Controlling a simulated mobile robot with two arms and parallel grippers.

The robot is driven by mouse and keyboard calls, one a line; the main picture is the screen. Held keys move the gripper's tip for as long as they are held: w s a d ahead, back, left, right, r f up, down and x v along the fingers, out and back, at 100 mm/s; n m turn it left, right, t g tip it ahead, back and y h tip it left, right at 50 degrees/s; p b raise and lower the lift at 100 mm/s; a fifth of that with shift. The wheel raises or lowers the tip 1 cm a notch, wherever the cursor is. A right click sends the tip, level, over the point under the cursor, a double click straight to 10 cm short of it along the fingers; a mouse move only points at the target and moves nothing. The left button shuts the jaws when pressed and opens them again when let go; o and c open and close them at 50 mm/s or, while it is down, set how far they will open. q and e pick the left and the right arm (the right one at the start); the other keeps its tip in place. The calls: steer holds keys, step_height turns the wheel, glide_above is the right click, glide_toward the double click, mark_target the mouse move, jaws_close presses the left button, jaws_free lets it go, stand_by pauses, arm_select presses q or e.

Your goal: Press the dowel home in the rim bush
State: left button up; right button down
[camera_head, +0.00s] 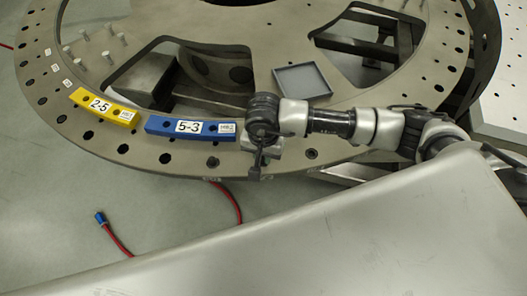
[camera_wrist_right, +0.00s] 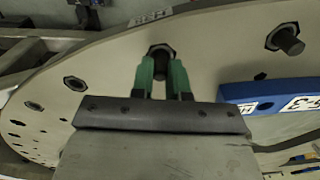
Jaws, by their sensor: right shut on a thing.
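My right gripper (camera_head: 254,172) is over the rim of the round turret plate (camera_head: 105,152), just right of the blue block. In the right wrist view its green fingertips (camera_wrist_right: 162,74) are shut on a dark dowel (camera_wrist_right: 161,64). The dowel is at the dark hex-edged rim bush (camera_wrist_right: 158,47); how deep it sits in the bush is hard to tell. In the head view the gripper and wrist hide the dowel and this bush. My left gripper is not in view.
A blue block marked 5-3 (camera_head: 160,124) and a yellow block marked 2-5 (camera_head: 82,98) lie on the rim. A grey tray (camera_head: 302,80) sits on the plate. Another bush holds a dark pin (camera_wrist_right: 288,41). Several pins stand at upper left.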

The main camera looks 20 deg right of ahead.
steer(key=shift+f+b, duration=0.4)
steer(key=shift+f, duration=0.05)
stand_by(0.6)
steer(key=c, duration=1.2)
jaws_free()
steer(key=shift+r, duration=0.1)
steer(key=shift+r+p, duration=1.7)
steer(key=shift+r, duration=1.8)
